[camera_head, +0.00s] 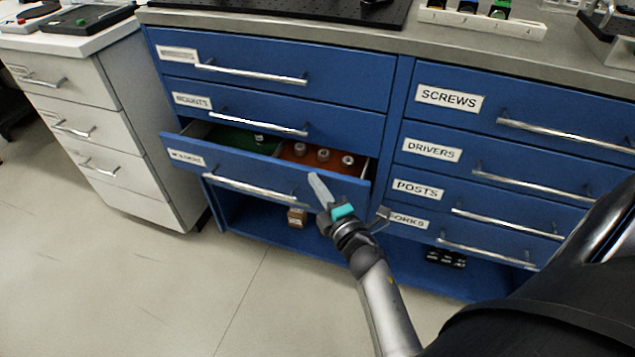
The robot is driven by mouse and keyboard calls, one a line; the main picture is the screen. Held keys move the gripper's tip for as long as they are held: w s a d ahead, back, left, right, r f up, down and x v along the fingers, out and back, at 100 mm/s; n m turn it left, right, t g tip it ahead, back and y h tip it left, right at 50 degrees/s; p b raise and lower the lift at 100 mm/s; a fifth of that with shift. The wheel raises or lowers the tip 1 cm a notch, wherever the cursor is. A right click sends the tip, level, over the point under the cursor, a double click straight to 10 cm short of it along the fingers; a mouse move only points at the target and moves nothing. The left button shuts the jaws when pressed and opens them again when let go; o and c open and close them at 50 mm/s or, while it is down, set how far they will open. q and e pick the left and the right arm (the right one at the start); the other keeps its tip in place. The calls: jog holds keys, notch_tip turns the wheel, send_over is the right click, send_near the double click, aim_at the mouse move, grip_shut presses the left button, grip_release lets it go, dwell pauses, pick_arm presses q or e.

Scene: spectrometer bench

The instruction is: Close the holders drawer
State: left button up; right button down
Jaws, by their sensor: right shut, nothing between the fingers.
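The open drawer (240,170) is the third one down in the left column of the blue cabinet. It is pulled part way out, and its label (187,158) is too blurred to read surely. A green section and an orange section with several small metal pieces (323,154) show inside. Its silver handle (248,189) runs along the front. My right gripper (320,188) is shut and empty at the right part of the drawer front, right of the handle. I cannot tell whether it touches the front. My left gripper is not in view.
The blue drawers above and those labelled screws (448,97), drivers and posts are shut. A lower shelf (265,225) holds a small brown box (297,217). A white drawer unit (90,120) stands at left. The floor (150,290) in front is clear.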

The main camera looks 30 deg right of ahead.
aim_at(328, 177)
jog(key=shift+w, duration=0.1)
jog(key=shift+w+d, duration=0.7)
jog(key=shift+d, duration=0.25)
jog(key=shift+w+d, duration=0.7)
jog(key=shift+d, duration=0.2)
